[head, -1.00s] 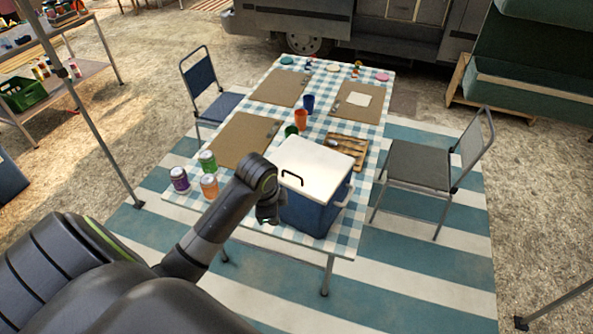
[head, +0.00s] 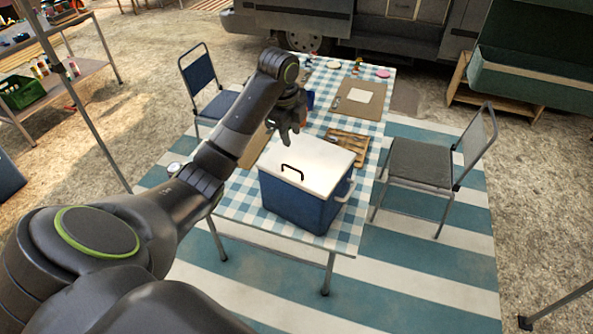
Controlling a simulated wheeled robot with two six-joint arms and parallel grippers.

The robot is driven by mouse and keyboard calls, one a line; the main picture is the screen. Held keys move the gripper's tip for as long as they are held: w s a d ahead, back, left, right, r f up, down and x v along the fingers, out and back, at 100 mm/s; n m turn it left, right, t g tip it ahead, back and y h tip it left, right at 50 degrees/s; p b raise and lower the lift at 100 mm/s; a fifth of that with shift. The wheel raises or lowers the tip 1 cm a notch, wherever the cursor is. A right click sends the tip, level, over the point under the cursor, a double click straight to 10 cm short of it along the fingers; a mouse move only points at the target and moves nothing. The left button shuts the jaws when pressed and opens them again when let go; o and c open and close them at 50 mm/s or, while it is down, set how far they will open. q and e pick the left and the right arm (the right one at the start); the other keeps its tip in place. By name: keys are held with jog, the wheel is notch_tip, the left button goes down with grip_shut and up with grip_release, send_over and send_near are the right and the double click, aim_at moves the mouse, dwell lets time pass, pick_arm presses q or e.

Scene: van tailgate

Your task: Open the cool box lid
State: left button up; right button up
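The cool box (head: 298,205) is blue with a white lid (head: 318,162) and stands at the near end of the table. The lid lies flat and closed on it. A black handle (head: 292,171) stands on the lid's near part, and a pale handle (head: 346,191) is on the box's right side. My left gripper (head: 289,138) hangs fingers down over the lid's far left edge, apart from the black handle. Its fingers are dark and small, so I cannot tell if they are open. My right gripper is not in view.
The checked table (head: 240,203) carries a wooden cutlery tray (head: 345,146) behind the box and a board with paper (head: 357,99) farther back. Folding chairs stand left (head: 207,85) and right (head: 425,163).

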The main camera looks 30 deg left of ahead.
pick_arm(q)
jog(key=b, duration=0.7)
send_near(297, 170)
jog(key=f, duration=0.3)
jog(key=w+f, duration=0.1)
jog(key=f, duration=0.2)
jog(key=shift+w+f, duration=0.1)
jog(key=shift+w, duration=0.05)
jog(key=shift+w+f+p, duration=0.15)
jog(key=shift+f+p, duration=0.15)
jog(key=shift+f, duration=0.35)
jog(key=c, duration=0.6)
grip_shut()
